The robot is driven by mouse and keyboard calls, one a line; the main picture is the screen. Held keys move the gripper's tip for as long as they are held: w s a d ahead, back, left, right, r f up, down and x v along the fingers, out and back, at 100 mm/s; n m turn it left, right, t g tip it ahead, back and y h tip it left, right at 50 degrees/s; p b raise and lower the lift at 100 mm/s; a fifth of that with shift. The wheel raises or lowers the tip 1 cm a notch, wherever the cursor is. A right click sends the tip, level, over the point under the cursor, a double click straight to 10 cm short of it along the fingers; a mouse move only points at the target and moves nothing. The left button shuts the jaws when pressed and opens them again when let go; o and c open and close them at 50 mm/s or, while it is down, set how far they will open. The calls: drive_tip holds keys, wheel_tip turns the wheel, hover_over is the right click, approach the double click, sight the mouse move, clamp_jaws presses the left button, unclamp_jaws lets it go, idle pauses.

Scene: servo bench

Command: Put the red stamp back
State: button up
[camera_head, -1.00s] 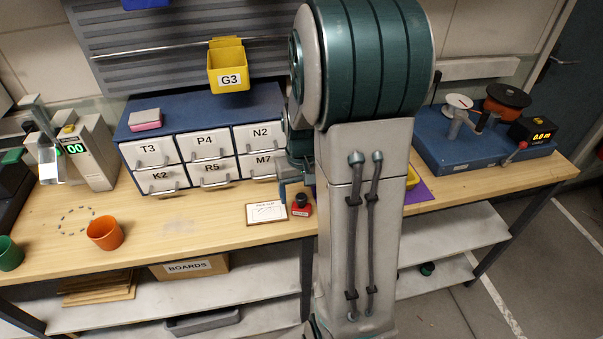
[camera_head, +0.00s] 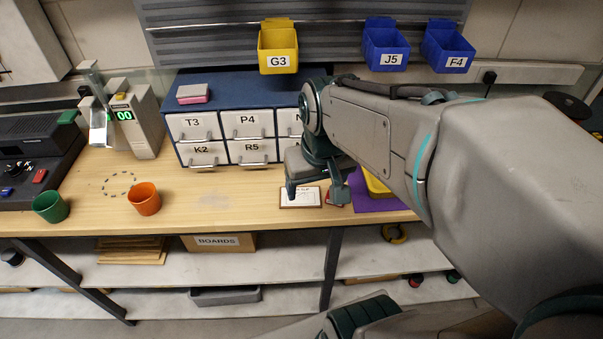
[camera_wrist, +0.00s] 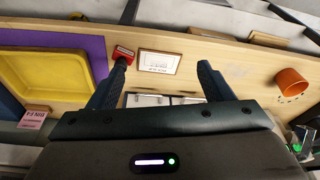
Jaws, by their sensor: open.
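The red stamp (camera_wrist: 122,53), with a red base and a dark handle, stands on the bench beside a framed white card (camera_wrist: 158,62) in the wrist view. In the head view only a bit of the red stamp (camera_head: 328,199) shows behind my gripper; the card (camera_head: 300,198) lies left of it. My gripper (camera_head: 315,192) is open and empty above the bench front. In the wrist view my gripper (camera_wrist: 161,72) has its fingers wide apart, the left fingertip close to the stamp's handle; I cannot tell if they touch. The card appears between the fingers.
A yellow tray (camera_wrist: 42,78) lies on a purple mat (camera_wrist: 97,58) beside the stamp. Labelled drawers (camera_head: 220,138) stand behind. An orange cup (camera_head: 145,199) and a green cup (camera_head: 51,206) stand at the left. The bench between cups and card is mostly clear.

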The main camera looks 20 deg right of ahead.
drive_tip(key=shift+n+t, duration=0.3)
drive_tip(key=shift+t, duration=0.2)
drive_tip(key=s+a, duration=0.2)
drive_tip(key=s, duration=0.1)
drive_tip(key=shift+s+a, duration=0.1)
drive_tip(key=shift+s, duration=0.15)
idle(0.5)
